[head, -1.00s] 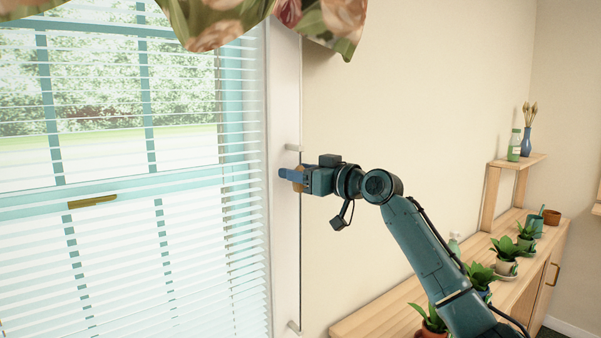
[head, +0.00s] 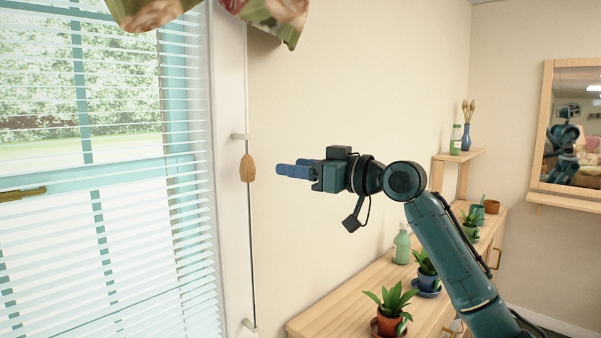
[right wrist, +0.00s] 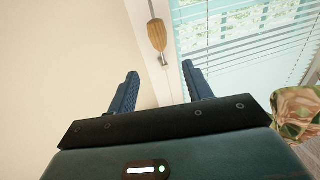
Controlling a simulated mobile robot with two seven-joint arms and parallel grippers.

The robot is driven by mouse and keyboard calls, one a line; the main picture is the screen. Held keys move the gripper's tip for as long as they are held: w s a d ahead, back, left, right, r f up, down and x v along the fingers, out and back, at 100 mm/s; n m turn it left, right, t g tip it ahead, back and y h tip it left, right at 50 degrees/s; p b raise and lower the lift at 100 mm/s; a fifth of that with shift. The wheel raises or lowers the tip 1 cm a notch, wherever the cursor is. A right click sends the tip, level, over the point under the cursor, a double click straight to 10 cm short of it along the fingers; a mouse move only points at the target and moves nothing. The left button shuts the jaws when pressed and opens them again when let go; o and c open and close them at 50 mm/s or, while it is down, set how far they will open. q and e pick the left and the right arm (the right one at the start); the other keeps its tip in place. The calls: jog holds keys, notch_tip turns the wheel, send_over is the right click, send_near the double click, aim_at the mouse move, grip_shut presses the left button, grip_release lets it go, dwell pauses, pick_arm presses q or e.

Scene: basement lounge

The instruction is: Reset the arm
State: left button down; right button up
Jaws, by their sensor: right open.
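My right gripper (head: 293,170) is held up in front of the cream wall, to the right of the window, with its fingers pointing left. Its jaws are apart and empty in the right wrist view (right wrist: 158,92). A wooden cord pull (head: 248,168) hangs on the blind's cord beside the window frame, a short gap left of my fingertips. In the right wrist view the wooden pull (right wrist: 157,35) is beyond the fingertips, near the top. My left gripper is not in view.
White blinds (head: 100,200) cover the window at left. A wooden cabinet (head: 345,290) with potted plants (head: 390,305) and a green bottle (head: 401,245) runs along the wall below my right arm. A mirror (head: 575,130) hangs at far right.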

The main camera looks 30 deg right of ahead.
dwell(0.4)
jog(key=s+a+f+m+g+h, duration=0.1)
jog(key=a+f+h, duration=0.15)
jog(key=f, duration=1.25)
jog(key=s+a+f+m+g+h, duration=0.15)
jog(key=a+f, duration=0.25)
jog(key=f, duration=1.2)
jog(key=s+a+f+g+h+p, duration=0.1)
jog(key=s+a+f, duration=0.2)
jog(key=s+f, duration=0.7)
jog(key=s+a+f+g+p, duration=0.1)
jog(key=s+a+f, duration=0.3)
jog(key=s+f, duration=0.7)
jog(key=s, duration=0.6)
jog(key=shift+a+f+m+h, duration=0.2)
jog(key=shift+m+h, duration=0.15)
jog(key=shift+h, duration=0.05)
